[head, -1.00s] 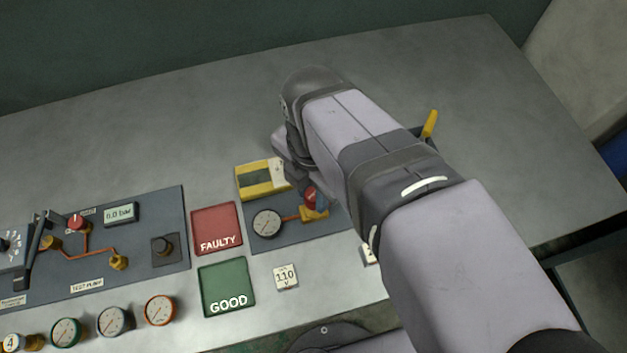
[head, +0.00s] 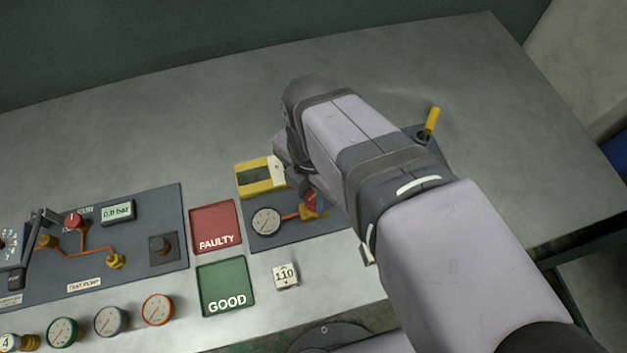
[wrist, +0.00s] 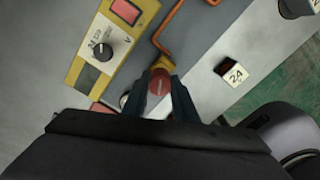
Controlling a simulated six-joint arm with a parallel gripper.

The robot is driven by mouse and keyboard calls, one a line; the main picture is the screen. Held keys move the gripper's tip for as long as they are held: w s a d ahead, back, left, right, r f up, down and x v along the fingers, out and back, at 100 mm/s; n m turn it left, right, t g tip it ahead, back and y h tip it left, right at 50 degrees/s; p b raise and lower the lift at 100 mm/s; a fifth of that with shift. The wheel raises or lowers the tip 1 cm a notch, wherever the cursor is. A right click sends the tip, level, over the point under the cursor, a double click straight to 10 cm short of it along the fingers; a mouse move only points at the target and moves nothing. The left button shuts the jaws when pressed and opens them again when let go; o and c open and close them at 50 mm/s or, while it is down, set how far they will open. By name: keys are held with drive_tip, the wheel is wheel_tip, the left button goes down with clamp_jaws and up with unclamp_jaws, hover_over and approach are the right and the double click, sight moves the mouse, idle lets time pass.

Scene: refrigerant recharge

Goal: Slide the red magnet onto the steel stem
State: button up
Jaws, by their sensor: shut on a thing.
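The red magnet (wrist: 159,80) is a round red cap between my gripper's two dark fingers in the wrist view. My gripper (wrist: 160,90) is shut on it. The brass fitting also shows behind the magnet in the wrist view (wrist: 162,62). The steel stem is hidden, so I cannot tell whether the magnet is around it or only above it. My arm hides much of this area.
A yellow meter (head: 253,178) stands close beside my gripper. A dial gauge (head: 265,222) joins the brass fitting by a copper pipe. A yellow handle (head: 432,120) rises behind my arm. FAULTY (head: 215,220) and GOOD (head: 225,277) trays lie left; a 110 block (head: 285,276) sits nearby.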

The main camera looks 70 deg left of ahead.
drive_tip(key=shift+f+b, duration=0.35)
drive_tip(key=shift+f, duration=0.45)
drive_tip(key=o, duration=1.4)
drive_tip(key=shift+o, duration=0.2)
wheel_tip(320, 180, up, 7)
drive_tip(key=p, duration=0.7)
drive_tip(key=shift+r, duration=0.1)
